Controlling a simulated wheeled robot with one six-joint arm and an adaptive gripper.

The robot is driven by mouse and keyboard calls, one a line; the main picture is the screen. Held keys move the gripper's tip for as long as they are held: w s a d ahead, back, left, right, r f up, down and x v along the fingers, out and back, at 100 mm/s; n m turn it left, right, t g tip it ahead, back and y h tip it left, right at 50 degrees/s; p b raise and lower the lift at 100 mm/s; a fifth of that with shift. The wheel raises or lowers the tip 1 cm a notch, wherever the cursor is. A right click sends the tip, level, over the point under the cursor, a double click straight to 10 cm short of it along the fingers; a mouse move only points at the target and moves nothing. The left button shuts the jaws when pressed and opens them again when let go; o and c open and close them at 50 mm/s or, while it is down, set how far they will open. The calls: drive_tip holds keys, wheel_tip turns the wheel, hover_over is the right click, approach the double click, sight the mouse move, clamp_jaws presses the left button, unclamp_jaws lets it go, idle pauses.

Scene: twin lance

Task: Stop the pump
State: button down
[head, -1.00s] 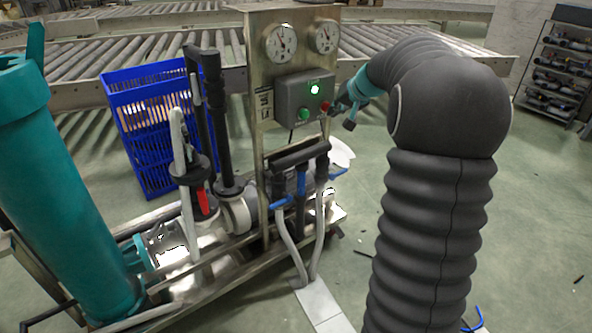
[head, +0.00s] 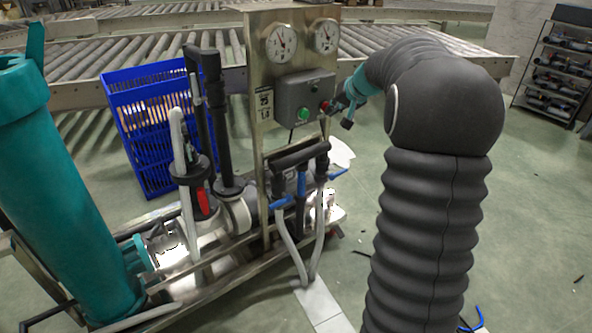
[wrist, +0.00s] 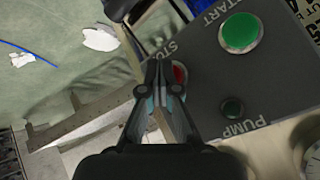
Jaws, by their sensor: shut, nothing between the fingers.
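The pump's control box (head: 290,95) is a grey box on a steel panel below two gauges. It carries a green START button (head: 303,115), a red STOP button (head: 324,106) and a small lamp (head: 315,87) that is dark. In the wrist view the START button (wrist: 240,33) and the dark lamp (wrist: 232,107) show clearly, with the word PUMP by the lamp. My gripper (wrist: 164,66) is shut and empty, with its fingertips at the red STOP button (wrist: 180,74), which they partly hide. In the head view my gripper (head: 334,104) is at the box's right side. I cannot tell whether it touches the button.
A teal cylinder (head: 65,190) stands at the left, with black and grey pipes beside it. A blue crate (head: 150,120) stands behind. Hoses and blue-handled valves (head: 300,180) sit below the box. Open floor lies to the right.

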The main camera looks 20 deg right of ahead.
idle(0.3)
drive_tip(key=shift+s+d+b, duration=0.15)
drive_tip(key=shift+s+b, duration=0.25)
drive_tip(key=shift+b, duration=0.05)
drive_tip(key=s+d+b, duration=0.2)
drive_tip(key=s+b, duration=0.2)
drive_tip(key=s, duration=0.1)
drive_tip(key=shift+s, duration=0.35)
idle(0.6)
